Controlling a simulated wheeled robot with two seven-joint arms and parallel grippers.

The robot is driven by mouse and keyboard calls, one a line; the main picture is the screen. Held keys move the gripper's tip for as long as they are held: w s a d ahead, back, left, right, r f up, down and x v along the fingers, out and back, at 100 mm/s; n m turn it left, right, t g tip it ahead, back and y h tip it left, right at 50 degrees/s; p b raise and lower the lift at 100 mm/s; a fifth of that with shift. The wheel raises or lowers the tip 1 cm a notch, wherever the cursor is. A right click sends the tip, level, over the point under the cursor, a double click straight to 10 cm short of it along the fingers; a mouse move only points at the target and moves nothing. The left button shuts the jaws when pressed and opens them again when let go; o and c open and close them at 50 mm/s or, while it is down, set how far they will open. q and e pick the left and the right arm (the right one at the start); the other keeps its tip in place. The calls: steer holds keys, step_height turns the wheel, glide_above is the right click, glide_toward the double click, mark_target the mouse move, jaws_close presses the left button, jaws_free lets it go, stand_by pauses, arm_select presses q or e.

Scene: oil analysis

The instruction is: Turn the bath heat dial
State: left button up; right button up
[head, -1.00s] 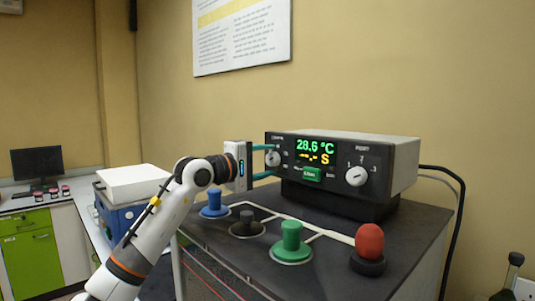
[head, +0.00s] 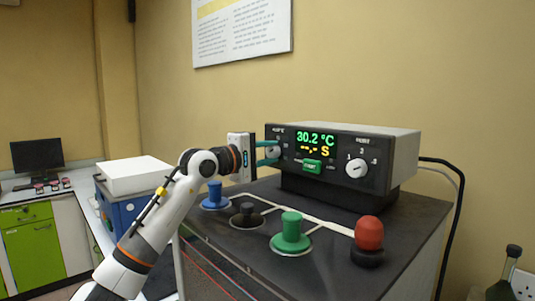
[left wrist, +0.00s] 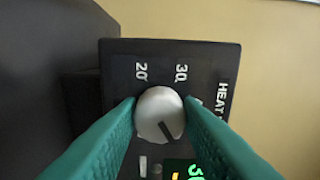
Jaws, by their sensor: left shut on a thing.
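The bath heat dial is a round white knob (left wrist: 159,114) with a dark pointer line, on the left of the black control panel (head: 335,150). In the left wrist view, labels 20 and 30 and the word HEAT stand near it. My left gripper (head: 268,153) is shut on the dial, its two green fingers (left wrist: 105,140) on opposite sides of it. In the head view the fingers partly hide the dial. The panel's display (head: 316,144) reads 30.2 °C in green, with a yellow line ending in S below. My right gripper is not in view.
A second white dial (head: 357,168) and a green button (head: 312,166) are on the same panel. Blue (head: 215,197), black (head: 247,215), green (head: 291,232) and red (head: 369,235) knobs stand on the dark bench top in front. A blue box with a white lid (head: 135,176) is at left.

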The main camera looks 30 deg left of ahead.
arm_select(q)
steer(key=n+b, duration=0.1)
steer(key=n, duration=0.5)
steer(key=shift+f, duration=0.1)
steer(key=n+b, duration=0.1)
steer(key=n, duration=0.4)
steer(key=shift+n, duration=0.3)
stand_by(0.4)
steer(key=o, duration=1)
steer(key=shift+s+b, duration=0.1)
steer(key=shift+b, duration=0.2)
